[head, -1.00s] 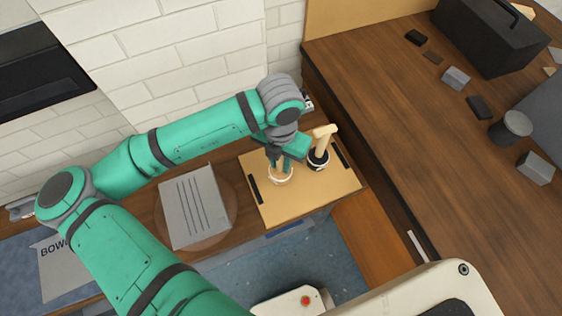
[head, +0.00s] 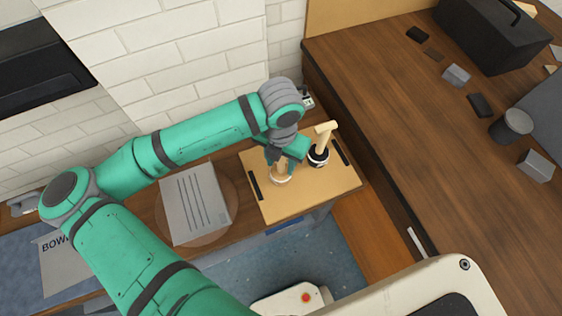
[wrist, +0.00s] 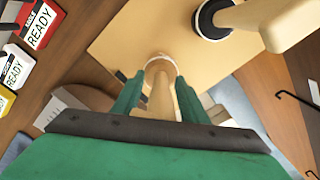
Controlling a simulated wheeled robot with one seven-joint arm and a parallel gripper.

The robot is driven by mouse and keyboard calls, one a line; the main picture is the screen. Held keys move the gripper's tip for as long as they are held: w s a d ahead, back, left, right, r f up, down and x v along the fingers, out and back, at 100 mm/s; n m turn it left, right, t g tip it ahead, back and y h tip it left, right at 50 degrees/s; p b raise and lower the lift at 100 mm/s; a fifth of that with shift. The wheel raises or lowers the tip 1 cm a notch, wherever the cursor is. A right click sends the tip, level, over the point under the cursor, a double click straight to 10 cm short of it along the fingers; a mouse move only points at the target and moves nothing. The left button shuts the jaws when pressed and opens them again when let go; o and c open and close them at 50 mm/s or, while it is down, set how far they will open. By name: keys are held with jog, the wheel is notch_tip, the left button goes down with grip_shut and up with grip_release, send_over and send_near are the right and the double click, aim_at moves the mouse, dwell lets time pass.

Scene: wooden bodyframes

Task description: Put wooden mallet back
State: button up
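A pale wooden mallet (wrist: 161,98) stands in a white-rimmed round holder (head: 281,179) on a light wooden board. Its lower handle shows between my fingers in both views; its upper part is hidden by my gripper. My gripper (wrist: 160,88) points down over it, with one green finger on each side of the handle. The fingers look spread, with a small gap to the wood. In the head view my gripper (head: 281,163) is just above the holder. A second mallet (head: 324,134) stands in a black holder (head: 318,156) to the right.
The board (head: 302,196) has black handles on two sides. A grey sheet with slots (head: 194,204) lies left of it. A brown wooden counter (head: 400,110) on the right carries a black toolbox (head: 490,38) and small blocks. A brick wall stands behind.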

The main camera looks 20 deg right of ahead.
notch_tip(320, 180, up, 12)
jog(key=shift+f, duration=0.15)
dwell(0.7)
